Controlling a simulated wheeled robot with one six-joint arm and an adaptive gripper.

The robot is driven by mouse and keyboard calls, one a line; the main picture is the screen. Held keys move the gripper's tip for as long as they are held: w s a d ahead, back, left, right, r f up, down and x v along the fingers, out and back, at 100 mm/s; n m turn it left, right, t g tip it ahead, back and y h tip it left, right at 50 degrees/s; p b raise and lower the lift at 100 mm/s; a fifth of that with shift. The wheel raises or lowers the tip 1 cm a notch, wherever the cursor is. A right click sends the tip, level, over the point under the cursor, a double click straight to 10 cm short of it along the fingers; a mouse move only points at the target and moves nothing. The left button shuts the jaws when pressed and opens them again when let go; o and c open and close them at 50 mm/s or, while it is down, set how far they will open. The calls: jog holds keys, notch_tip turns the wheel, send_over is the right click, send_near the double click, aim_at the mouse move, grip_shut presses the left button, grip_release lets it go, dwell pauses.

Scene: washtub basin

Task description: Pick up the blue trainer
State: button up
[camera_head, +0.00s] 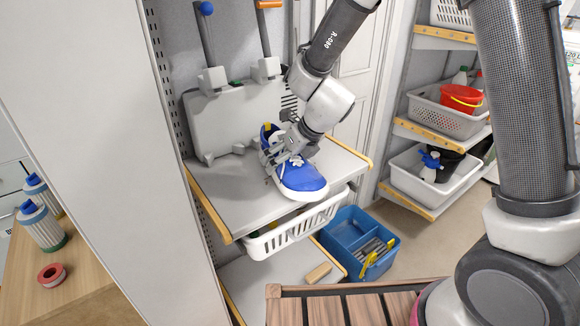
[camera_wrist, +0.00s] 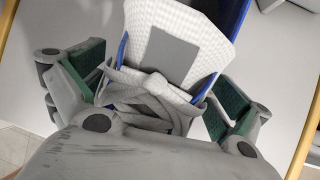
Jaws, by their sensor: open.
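The blue trainer (camera_head: 302,178) lies on the grey shelf, its blue toe towards the shelf's front edge. My gripper (camera_head: 283,152) is above its laced middle part and hides some of it. In the wrist view the trainer's white textured tongue and lining (camera_wrist: 185,45) and grey laces (camera_wrist: 150,95) fill the middle. My gripper's two green-padded fingers (camera_wrist: 155,90) are open, one on each side of the trainer. Gaps show between the pads and the trainer. How low the fingertips reach beside it cannot be told.
The shelf (camera_head: 225,198) has a wooden edge, with a white basket (camera_head: 290,235) below it. A grey case (camera_head: 235,118) stands behind the trainer. A blue crate (camera_head: 345,235) is on the floor at right. White trays (camera_head: 425,185) sit on shelves further right.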

jog(key=c, duration=1.1)
jog(key=shift+o, duration=0.2)
jog(key=shift+r, duration=0.1)
